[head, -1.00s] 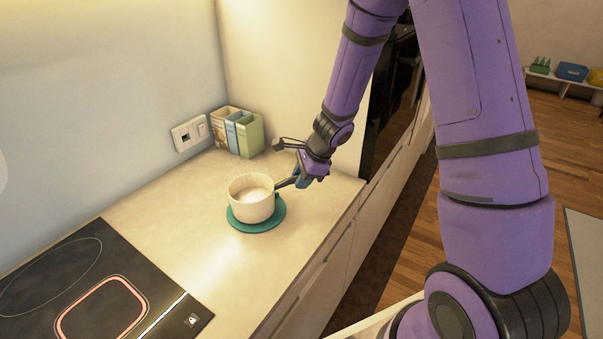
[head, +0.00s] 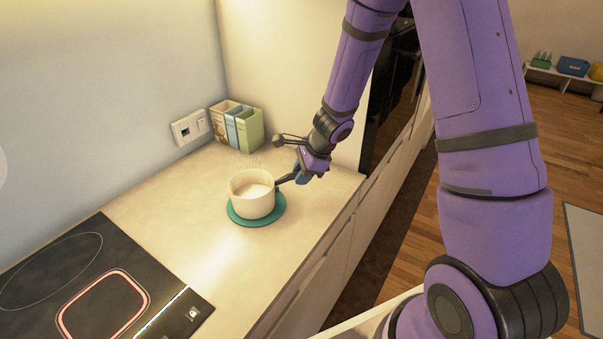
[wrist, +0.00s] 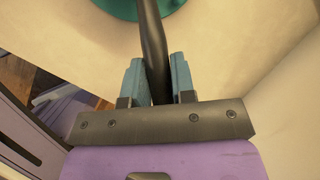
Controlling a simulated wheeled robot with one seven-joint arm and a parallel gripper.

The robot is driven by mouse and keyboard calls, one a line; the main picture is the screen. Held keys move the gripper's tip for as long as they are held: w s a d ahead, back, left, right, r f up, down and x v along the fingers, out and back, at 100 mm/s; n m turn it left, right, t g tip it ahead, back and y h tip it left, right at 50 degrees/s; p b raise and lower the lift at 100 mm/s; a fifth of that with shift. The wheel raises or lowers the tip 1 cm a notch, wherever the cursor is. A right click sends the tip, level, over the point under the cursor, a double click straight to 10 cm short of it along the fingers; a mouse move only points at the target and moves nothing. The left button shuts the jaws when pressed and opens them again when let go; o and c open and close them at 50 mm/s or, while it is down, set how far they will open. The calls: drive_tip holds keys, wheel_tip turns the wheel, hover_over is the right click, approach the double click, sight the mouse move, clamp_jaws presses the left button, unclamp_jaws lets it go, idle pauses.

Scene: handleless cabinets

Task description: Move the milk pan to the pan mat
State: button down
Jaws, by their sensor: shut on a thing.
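The cream milk pan (head: 252,205) stands upright on the round teal pan mat (head: 238,219), with white contents inside. In the head view it covers most of the mat, whose rim shows around its base. I cannot tell whether the pan's base fully rests on the mat. My gripper (head: 299,176) is at the pan's right side, shut on its dark handle. In the wrist view the handle (wrist: 152,45) runs between the two blue fingers of my gripper (wrist: 158,80), and part of the mat (wrist: 124,8) shows at the top.
A black hob (head: 85,285) with a red-lit cooking zone lies at the lower left. Several box files (head: 238,125) stand at the back by a wall socket (head: 189,128). The counter between hob and mat is clear. The counter's front edge is at the right.

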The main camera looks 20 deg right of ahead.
idle(0.3)
drive_tip(key=c, duration=0.9)
unclamp_jaws()
drive_tip(key=shift+o, duration=0.2)
drive_tip(key=s+d+r+n, duration=0.1)
drive_tip(key=s+r+n, duration=0.45)
drive_tip(key=r, duration=0.65)
drive_tip(key=s+r+n, duration=0.4)
drive_tip(key=s+r, duration=0.3)
drive_tip(key=r, duration=0.5)
drive_tip(key=s+d+r+n+t+h, duration=0.1)
drive_tip(key=s+r+n, duration=0.3)
drive_tip(key=s, duration=0.4)
drive_tip(key=s+d+r+n+t+h, duration=0.1)
drive_tip(key=s+d+r+n+h, duration=0.1)
drive_tip(key=s+n, duration=0.4)
drive_tip(key=shift+s+r+h, duration=0.5)
drive_tip(key=shift+s+r, duration=0.4)
drive_tip(key=shift+s, duration=0.15)
